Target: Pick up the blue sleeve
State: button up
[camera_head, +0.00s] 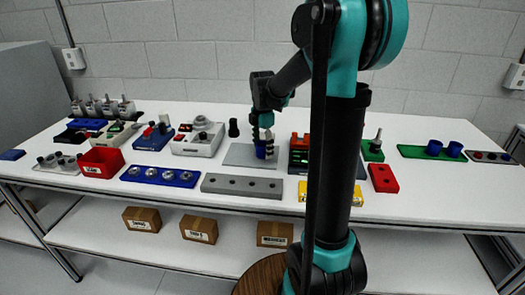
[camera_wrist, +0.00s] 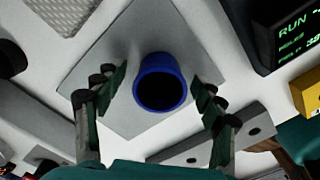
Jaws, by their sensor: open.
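A blue sleeve (camera_wrist: 160,73), round with a dark hollow centre, stands on a grey square plate (camera_wrist: 128,120) in the wrist view. In the head view the sleeve (camera_head: 261,153) is partly hidden by my gripper (camera_head: 265,144), which points down over it above the plate (camera_head: 238,155). My gripper (camera_wrist: 157,90) is open, with one finger on each side of the sleeve in the wrist view. Gaps show between both fingers and the sleeve.
A display box (camera_head: 299,157) stands close to the plate's right. A grey holed bar (camera_head: 242,185) lies in front. A red bin (camera_head: 101,161) and several fixtures fill the left.

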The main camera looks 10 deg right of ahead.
jog(key=shift+f, duration=0.15)
jog(key=c, duration=1)
jog(key=shift+o, duration=0.2)
